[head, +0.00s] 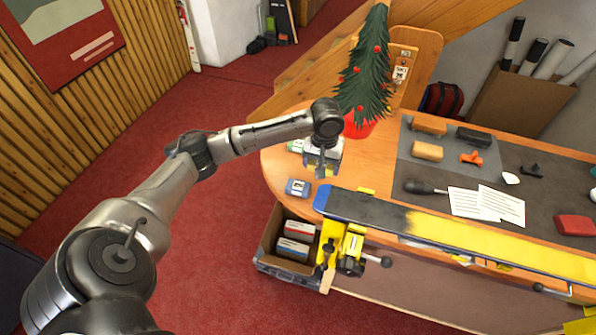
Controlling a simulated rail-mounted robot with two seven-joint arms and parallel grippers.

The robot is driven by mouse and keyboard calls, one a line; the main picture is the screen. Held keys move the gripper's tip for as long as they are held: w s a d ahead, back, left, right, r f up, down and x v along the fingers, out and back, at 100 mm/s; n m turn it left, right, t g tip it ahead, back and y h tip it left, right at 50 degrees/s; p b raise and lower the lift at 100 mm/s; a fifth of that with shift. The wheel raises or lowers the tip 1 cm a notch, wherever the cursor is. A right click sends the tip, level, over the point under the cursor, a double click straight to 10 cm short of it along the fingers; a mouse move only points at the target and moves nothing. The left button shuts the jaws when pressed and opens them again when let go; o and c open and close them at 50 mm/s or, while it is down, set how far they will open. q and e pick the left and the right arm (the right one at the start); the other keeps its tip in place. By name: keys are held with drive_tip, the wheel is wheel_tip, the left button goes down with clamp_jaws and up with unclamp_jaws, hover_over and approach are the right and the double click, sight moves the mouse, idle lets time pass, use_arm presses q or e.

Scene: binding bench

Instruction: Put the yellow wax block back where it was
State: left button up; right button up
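My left gripper (321,168) hangs low over the rounded left end of the wooden bench (352,166), pointing down. Its fingers are small and partly hidden by the wrist, so I cannot tell whether they are open or hold something. My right gripper is out of view.
A blue, black and yellow ski (450,229) lies along the front above a yellow vise (345,246).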

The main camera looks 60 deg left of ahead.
use_arm(q)
hover_over(298, 169)
wheel_tip(298, 169, down, 6)
drive_tip(key=shift+f, duration=2.25)
drive_tip(key=shift+f+p, duration=0.15)
drive_tip(key=shift+p, duration=0.2)
drive_tip(key=o, duration=0.8)
wheel_tip(298, 169, up, 12)
